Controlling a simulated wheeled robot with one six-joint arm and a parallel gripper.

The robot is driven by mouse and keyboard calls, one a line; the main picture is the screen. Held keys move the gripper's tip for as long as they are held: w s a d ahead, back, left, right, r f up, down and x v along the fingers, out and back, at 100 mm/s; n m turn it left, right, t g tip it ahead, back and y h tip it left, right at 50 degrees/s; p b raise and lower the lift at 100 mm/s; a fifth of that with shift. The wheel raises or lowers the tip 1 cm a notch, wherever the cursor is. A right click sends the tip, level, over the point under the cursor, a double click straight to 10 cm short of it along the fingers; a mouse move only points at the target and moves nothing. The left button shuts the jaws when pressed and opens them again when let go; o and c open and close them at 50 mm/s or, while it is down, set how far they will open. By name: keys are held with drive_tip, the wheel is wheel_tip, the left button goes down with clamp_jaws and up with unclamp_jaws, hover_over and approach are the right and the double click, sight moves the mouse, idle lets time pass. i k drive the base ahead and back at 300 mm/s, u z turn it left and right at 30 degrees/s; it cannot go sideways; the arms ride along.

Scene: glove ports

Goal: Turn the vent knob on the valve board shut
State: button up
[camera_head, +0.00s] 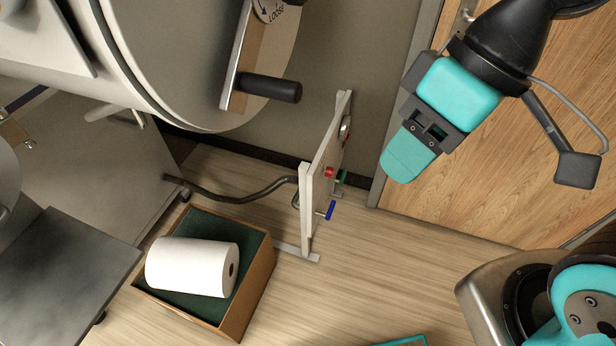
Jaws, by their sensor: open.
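The valve board (318,180) is a pale upright panel on feet, seen nearly edge-on in the middle of the head view. On its right face are a red knob (328,172), a green knob (342,177) and a blue handle (330,210) that sticks out to the right. A round gauge (346,129) sits near the far end. No label is readable, so I cannot tell which one is the vent knob. My gripper (408,158) is open and empty, apart from the board, above and right of it in the picture. Its fingers overlap in this view.
A dark hose (235,196) runs from the board's left side. A large drum with a black handle (270,87) is upper left. A wooden door (540,190) is right. Floor right of the board is clear.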

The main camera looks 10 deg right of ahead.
sight(329, 172)
drive_tip(key=z, duration=0.5)
drive_tip(key=k, duration=1.2)
drive_tip(key=z, duration=1.25)
drive_tip(key=i, duration=1.2)
drive_tip(key=u, duration=0.7)
drive_tip(key=i, duration=0.8)
drive_tip(key=u, duration=0.8)
